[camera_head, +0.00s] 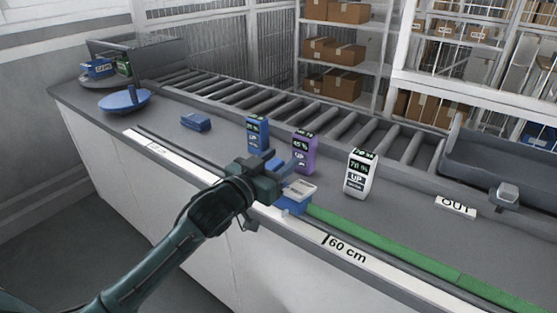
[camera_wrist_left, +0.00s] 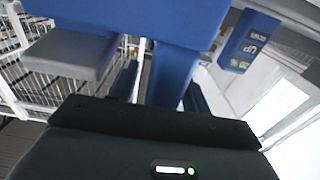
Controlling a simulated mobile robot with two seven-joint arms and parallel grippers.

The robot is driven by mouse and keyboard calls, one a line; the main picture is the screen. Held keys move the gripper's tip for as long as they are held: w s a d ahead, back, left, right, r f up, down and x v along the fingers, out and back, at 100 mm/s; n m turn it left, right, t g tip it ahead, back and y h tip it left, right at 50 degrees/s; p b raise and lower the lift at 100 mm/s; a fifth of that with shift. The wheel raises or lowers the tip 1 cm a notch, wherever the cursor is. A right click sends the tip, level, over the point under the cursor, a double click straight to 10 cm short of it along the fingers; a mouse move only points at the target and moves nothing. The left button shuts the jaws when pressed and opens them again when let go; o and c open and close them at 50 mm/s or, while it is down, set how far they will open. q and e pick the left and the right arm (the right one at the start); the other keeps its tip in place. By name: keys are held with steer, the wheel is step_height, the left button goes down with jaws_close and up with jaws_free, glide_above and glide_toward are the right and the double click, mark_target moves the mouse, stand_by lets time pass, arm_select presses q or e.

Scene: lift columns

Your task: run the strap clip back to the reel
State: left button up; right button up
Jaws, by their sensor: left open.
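A blue clip block (camera_head: 290,206) with a pale grey top sits at the near end of a green strap (camera_head: 390,246), which runs along the counter's front to the lower right. I cannot pick out the reel with certainty. My left gripper (camera_head: 287,168) is open beside the clip, on its upper-left side. In the left wrist view a large blue part (camera_wrist_left: 130,20) fills the top, with a blue stem (camera_wrist_left: 170,78) below it near the jaws. I cannot tell whether the jaws touch it. My right gripper is out of view.
Blue (camera_head: 256,134), purple (camera_head: 305,152) and white (camera_head: 361,174) labelled columns stand behind the clip on the counter. A white ruler strip (camera_head: 318,237) marked 60 cm lines the front edge. A roller conveyor (camera_head: 310,108) and a grey tray (camera_head: 490,165) lie behind.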

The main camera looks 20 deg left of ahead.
arm_select(q)
steer(key=shift+w+d, duration=0.1)
steer(key=shift+w, duration=0.15)
jaws_close()
stand_by(0.4)
